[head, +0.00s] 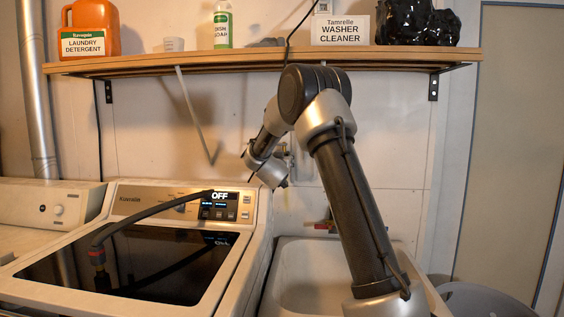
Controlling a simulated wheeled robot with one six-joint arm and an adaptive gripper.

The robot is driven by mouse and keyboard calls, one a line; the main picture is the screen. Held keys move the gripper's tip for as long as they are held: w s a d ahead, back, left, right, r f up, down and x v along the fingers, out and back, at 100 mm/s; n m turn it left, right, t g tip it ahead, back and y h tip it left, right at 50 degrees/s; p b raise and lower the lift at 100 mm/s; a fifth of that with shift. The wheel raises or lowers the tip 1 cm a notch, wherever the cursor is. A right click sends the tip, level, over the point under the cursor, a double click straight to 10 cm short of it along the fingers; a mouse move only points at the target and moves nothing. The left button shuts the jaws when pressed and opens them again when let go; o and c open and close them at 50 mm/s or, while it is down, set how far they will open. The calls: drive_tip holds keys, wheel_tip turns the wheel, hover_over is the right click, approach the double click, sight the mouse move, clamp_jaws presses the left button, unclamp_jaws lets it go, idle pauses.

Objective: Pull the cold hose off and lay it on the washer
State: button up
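A dark hose (150,210) arches over the black glass lid of the washer (235,262). Its left end bends down to a small coloured coupling (97,255) at the lid, and its right end is in front of the control panel, beside the OFF display. I cannot tell whether this is the cold hose. My arm reaches over the sink toward the wall, with its wrist low, right of the washer panel. My gripper's fingers cannot be made out. A metal fitting (288,152) on the wall shows partly behind my arm; whether a hose is attached there is hidden.
The sink (300,262) is right of the washer.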

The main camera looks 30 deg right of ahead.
idle(0.4)
clamp_jaws()
drive_tip(key=shift+v, duration=3)
